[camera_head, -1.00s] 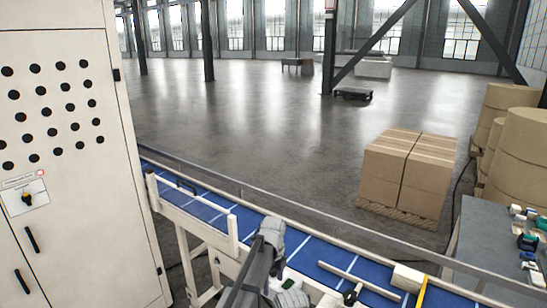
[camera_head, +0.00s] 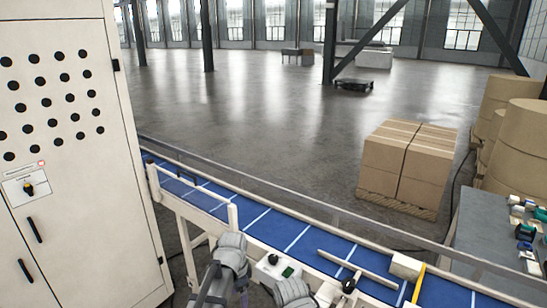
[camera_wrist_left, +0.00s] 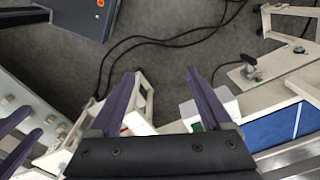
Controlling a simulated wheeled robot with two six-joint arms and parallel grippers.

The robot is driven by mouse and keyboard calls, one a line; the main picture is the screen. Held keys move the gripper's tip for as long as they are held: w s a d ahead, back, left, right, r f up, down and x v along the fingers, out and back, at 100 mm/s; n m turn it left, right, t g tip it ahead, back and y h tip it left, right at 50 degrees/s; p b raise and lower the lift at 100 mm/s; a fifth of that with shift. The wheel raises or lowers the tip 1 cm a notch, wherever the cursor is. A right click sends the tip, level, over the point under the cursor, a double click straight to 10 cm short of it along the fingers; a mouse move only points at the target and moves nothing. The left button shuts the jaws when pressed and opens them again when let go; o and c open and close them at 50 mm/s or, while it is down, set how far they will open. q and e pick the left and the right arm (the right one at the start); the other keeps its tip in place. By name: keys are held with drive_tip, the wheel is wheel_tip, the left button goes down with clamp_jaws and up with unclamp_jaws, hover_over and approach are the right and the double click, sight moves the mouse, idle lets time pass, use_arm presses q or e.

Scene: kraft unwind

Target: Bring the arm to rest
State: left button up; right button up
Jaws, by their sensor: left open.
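My left gripper (camera_wrist_left: 161,76) is open and empty in the left wrist view. Its two purple fingers are spread apart above the grey floor and the edge of a cream frame. Grey arm joints of mine (camera_head: 230,250) show at the bottom of the head view, in front of the conveyor; the gripper's fingertips are not clear there. Two more purple bars (camera_wrist_left: 18,152) lie at the left edge of the left wrist view. They look like fingers of my other gripper, but they are cut off and their opening is unclear.
A blue conveyor (camera_head: 297,239) with cream rails runs across the front. A white cabinet (camera_head: 70,150) stands at left. Boxes on a pallet (camera_head: 408,165) and a grey table (camera_head: 490,235) are at right. Black cables (camera_wrist_left: 150,40) cross the floor.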

use_arm(q)
drive_tip(key=s+a+n, duration=0.7)
drive_tip(key=s+n, duration=0.4)
drive_tip(key=n, duration=0.1)
drive_tip(key=s+d+f+m+b, duration=0.2)
drive_tip(key=d+f+b, duration=0.3)
drive_tip(key=f+b, duration=0.3)
drive_tip(key=s+d+f+m+y+b, duration=0.1)
drive_tip(key=s+d+f+b, duration=0.2)
drive_tip(key=d+f+b, duration=0.3)
wheel_tip(320, 180, down, 2)
drive_tip(key=shift+s+d+f+m+g+b, duration=0.1)
drive_tip(key=shift+s+d+m+g+b, duration=0.2)
drive_tip(key=shift+b, duration=0.85)
drive_tip(key=shift+w+a, duration=0.1)
